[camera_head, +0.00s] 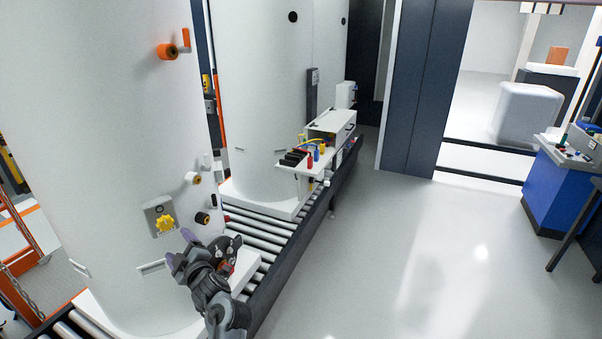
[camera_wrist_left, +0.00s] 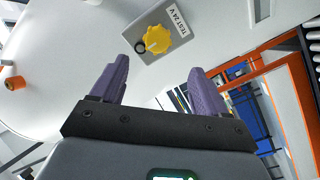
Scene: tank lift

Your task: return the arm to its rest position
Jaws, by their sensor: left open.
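My left gripper (camera_head: 179,248) is in front of the near white tank (camera_head: 130,110), low in the head view, with its purple fingers toward the tank wall. In the left wrist view the gripper (camera_wrist_left: 159,66) is open, with nothing between its fingers. A grey box with a yellow knob (camera_head: 165,222) is on the tank just above and left of the gripper. In the left wrist view the yellow knob (camera_wrist_left: 158,39) lies beyond the fingers, apart from them, beside a label reading "TEST 24 V". My right arm is not in view.
The tanks stand on a roller conveyor (camera_head: 262,240). Orange and black fittings (camera_head: 168,51) stick out from the near tank. A shelf with coloured tools (camera_head: 312,158) juts out by the far tank. A blue cabinet (camera_head: 555,190) stands right. The grey floor (camera_head: 420,260) between is clear.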

